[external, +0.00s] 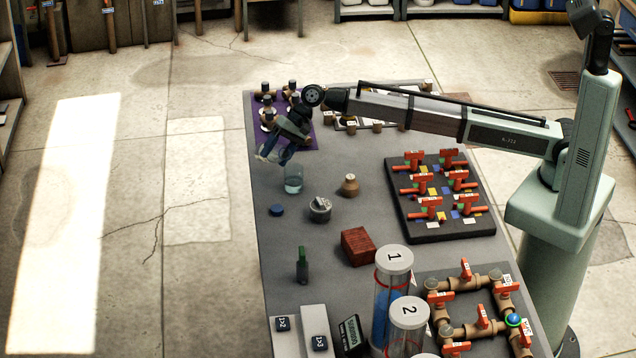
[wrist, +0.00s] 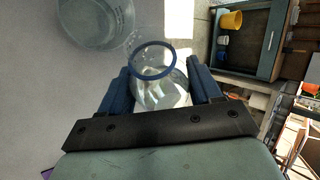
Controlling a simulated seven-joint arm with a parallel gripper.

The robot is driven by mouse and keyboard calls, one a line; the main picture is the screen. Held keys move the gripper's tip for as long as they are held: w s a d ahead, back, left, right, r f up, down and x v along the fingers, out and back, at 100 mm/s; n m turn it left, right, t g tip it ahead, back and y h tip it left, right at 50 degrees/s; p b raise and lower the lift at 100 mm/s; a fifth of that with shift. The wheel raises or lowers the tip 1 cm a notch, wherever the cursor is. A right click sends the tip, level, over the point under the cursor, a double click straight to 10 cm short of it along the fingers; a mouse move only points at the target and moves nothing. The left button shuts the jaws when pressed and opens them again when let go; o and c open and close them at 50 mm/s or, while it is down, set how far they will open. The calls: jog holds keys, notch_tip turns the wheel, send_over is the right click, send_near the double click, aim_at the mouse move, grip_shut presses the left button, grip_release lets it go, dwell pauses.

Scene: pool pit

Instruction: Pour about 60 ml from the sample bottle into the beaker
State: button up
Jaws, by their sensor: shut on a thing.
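My gripper (external: 272,157) is shut on the sample bottle, a clear round glass bottle with a blue ring at its open mouth. In the wrist view the bottle (wrist: 163,92) sits between the two blue fingers, with its mouth toward the camera's top and what looks like clear liquid inside. In the external view the bottle is mostly hidden by the fingers. The clear beaker (external: 293,184) stands on the grey table just below and right of my gripper; it also shows at the upper left of the wrist view (wrist: 97,22). I see no stream between them.
A blue cap (external: 277,210) lies near the table's left edge. A grey pot (external: 320,211), a tan bottle (external: 350,185) and a red-brown block (external: 358,246) stand nearby. A purple mat (external: 306,137) with several small items lies behind my gripper. A dark valve board (external: 440,234) is at right.

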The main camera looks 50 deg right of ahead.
aim_at(276, 145)
jog(key=shift+w, duration=0.1)
notch_tip(276, 145, up, 4)
jog(key=shift+f+m+g, duration=0.2)
jog(key=shift+m+g, duration=0.2)
jog(key=shift+g, duration=0.4)
jog(key=shift+s+a+r+m+g+y+b, duration=0.15)
jog(key=shift+r+m+g+y+b, duration=0.3)
jog(key=shift+g, duration=0.65)
jog(key=shift+m+g, duration=0.35)
jog(key=shift+g, duration=0.15)
jog(key=f+g, duration=0.1)
jog(key=w+f+m+g+y, duration=0.1)
jog(key=w+f+m+g+b, duration=0.1)
jog(key=f, duration=0.1)
jog(key=shift+w+d+g+y, duration=0.1)
jog(key=shift+d+g+y, duration=0.15)
jog(key=shift+d+g, duration=0.05)
jog(key=shift+w+d+m+g+y+b, duration=0.1)
jog(key=shift+w+m+g+y+b, duration=0.3)
jog(key=shift+g, duration=0.3)
jog(key=shift+s, duration=0.1)
